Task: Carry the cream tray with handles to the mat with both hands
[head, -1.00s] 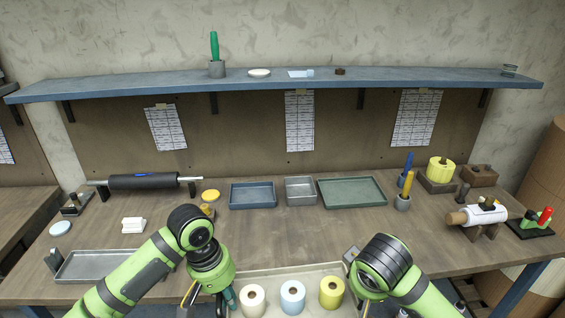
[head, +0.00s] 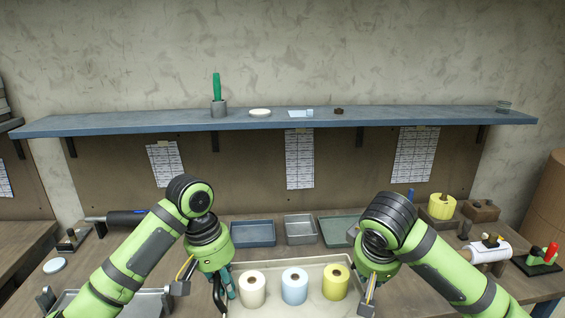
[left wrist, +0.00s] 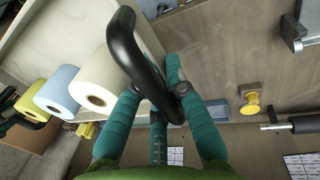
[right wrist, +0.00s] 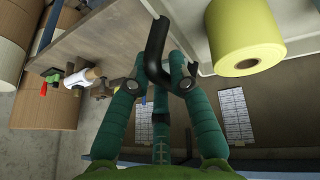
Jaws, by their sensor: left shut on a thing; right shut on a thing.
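The cream tray (head: 318,307) is at the bottom middle of the head view, in front of the bench. It carries a cream roll (head: 252,288), a light blue roll (head: 295,286) and a yellow roll (head: 335,282), all upright in a row. My left gripper (head: 222,288) is at its left end. In the left wrist view its fingers are shut on a black handle (left wrist: 127,45). My right gripper (head: 367,288) is at the right end. In the right wrist view its fingers are shut on the other black handle (right wrist: 156,45). I cannot make out the mat.
A blue-grey tray (head: 253,234), a small grey tray (head: 300,229) and a green tray (head: 340,230) lie on the bench behind. A metal tray (head: 148,303) is partly hidden by my left arm. A white roll on a stand (head: 487,251) is at the right. A shelf (head: 380,119) spans above.

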